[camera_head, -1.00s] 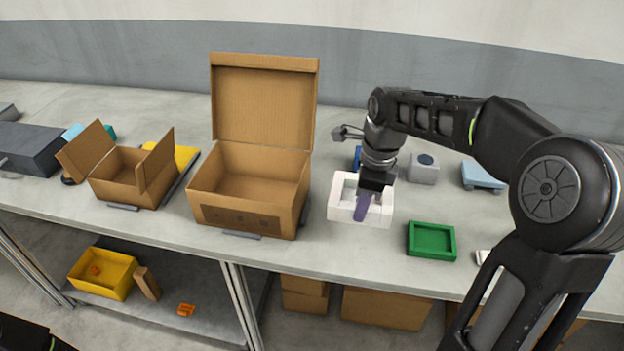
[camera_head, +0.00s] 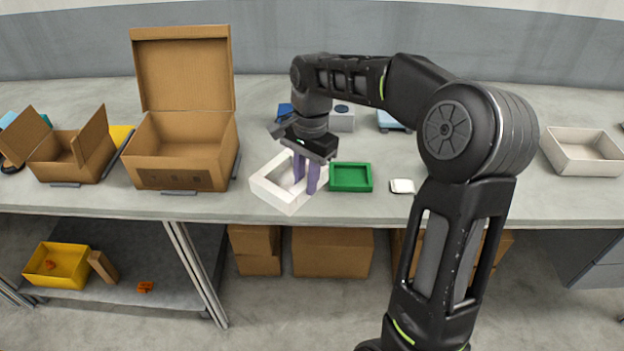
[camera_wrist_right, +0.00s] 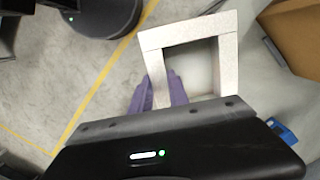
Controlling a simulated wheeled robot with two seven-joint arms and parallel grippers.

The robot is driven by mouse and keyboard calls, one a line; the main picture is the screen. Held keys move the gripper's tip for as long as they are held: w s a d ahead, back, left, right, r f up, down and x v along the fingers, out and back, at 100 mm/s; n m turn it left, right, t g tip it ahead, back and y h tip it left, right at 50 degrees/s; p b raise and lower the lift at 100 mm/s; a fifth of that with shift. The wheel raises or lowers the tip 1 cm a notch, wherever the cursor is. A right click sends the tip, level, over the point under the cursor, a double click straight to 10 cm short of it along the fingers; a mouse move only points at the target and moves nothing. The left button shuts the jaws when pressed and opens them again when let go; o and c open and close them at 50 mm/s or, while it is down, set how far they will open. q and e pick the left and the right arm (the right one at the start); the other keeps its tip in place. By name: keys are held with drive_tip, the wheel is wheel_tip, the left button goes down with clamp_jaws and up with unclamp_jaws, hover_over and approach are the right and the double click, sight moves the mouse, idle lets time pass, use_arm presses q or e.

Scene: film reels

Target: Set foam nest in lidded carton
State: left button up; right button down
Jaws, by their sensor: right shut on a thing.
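The white foam nest (camera_head: 268,190) is a square block with a square hollow, also in the right wrist view (camera_wrist_right: 226,52). My right gripper (camera_head: 306,178) has its purple fingers shut on one wall of the nest. It holds the nest turned at an angle near the table's front edge; the nest looks raised, but the gap below is hard to judge. The lidded carton (camera_head: 182,178) is a large brown box left of the nest, with its lid (camera_head: 183,68) standing open at the back. Its visible inside looks empty. My left gripper is not in view.
A green tray (camera_head: 351,188) and a small white block (camera_head: 402,186) lie right of the nest. A grey block (camera_head: 341,120) and a blue item (camera_head: 285,110) stand behind. A smaller open carton (camera_head: 70,158) stands left. A white bin (camera_head: 582,155) stands far right.

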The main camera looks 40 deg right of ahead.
drive_tip(key=w+a+n, duration=0.1)
drive_tip(key=n, duration=0.2)
drive_tip(key=w+a+f+n, duration=0.1)
drive_tip(key=a+n, duration=0.1)
drive_tip(key=n, duration=0.1)
drive_tip(key=w+a+f+n, duration=0.1)
drive_tip(key=n, duration=0.1)
drive_tip(key=shift+w+a+f+n+g, duration=0.2)
drive_tip(key=shift+w+a+n+g, duration=0.05)
drive_tip(key=shift+a+n+g, duration=0.15)
drive_tip(key=w+a+f+n, duration=0.1)
drive_tip(key=a+n, duration=0.2)
drive_tip(key=a, duration=0.1)
drive_tip(key=w+a+f+n+h, duration=0.1)
drive_tip(key=a+f+n, duration=0.1)
drive_tip(key=a, duration=0.3)
drive_tip(key=shift+w+a+f+n, duration=0.15)
drive_tip(key=shift+w+f+n, duration=0.1)
drive_tip(key=shift+n, duration=0.25)
